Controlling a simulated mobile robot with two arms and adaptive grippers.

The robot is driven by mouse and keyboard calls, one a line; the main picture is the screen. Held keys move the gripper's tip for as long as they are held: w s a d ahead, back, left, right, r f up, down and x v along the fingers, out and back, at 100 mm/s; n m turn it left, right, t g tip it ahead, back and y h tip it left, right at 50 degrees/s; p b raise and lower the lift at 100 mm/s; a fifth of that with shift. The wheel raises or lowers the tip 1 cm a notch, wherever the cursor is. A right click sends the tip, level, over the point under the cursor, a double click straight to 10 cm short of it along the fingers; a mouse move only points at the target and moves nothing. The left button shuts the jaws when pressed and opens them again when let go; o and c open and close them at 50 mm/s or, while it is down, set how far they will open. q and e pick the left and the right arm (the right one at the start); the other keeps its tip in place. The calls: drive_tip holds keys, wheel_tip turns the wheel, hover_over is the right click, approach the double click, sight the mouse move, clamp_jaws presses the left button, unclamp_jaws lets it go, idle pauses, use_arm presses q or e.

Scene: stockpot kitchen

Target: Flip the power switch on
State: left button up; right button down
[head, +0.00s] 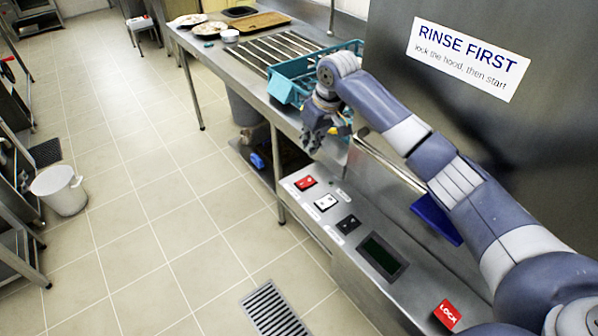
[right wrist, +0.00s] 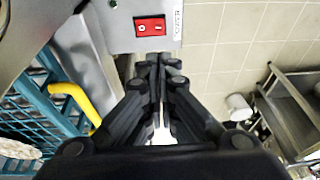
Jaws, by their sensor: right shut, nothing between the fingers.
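The red power switch (head: 305,183) is the leftmost control on the steel panel (head: 330,240). In the right wrist view the red switch (right wrist: 150,27) shows two white marks on its face; I cannot tell which side is pressed. My right gripper (head: 312,147) is up and behind the switch in the head view. In the right wrist view its closed fingertips (right wrist: 157,62) point toward the switch, with the switch just beyond them. The fingers are shut with nothing between them, and they look apart from the switch. My left gripper is not in view.
A white switch (head: 326,202), a black switch (head: 348,224), a dark display (head: 382,258) and a red LOCK tag (head: 447,314) share the panel. A teal rack (head: 290,88) stands on the counter behind my right gripper. A yellow handle (right wrist: 75,100) is close to the fingers.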

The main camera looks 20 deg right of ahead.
drive_tip(key=p, duration=0.2)
approach(298, 182)
drive_tip(key=x, duration=0.5)
drive_tip(key=shift+w, duration=0.45)
drive_tip(key=shift+a+f, duration=0.1)
drive_tip(key=shift+f, duration=0.55)
drive_tip(key=shift+s+a+f, duration=0.2)
drive_tip(key=shift+a+f, duration=0.05)
drive_tip(key=shift+f, duration=0.2)
drive_tip(key=shift+d+r, duration=0.1)
drive_tip(key=shift+w, duration=0.1)
drive_tip(key=shift+w+d+r, duration=0.25)
drive_tip(key=shift+d+r, duration=0.05)
drive_tip(key=shift+d, duration=0.4)
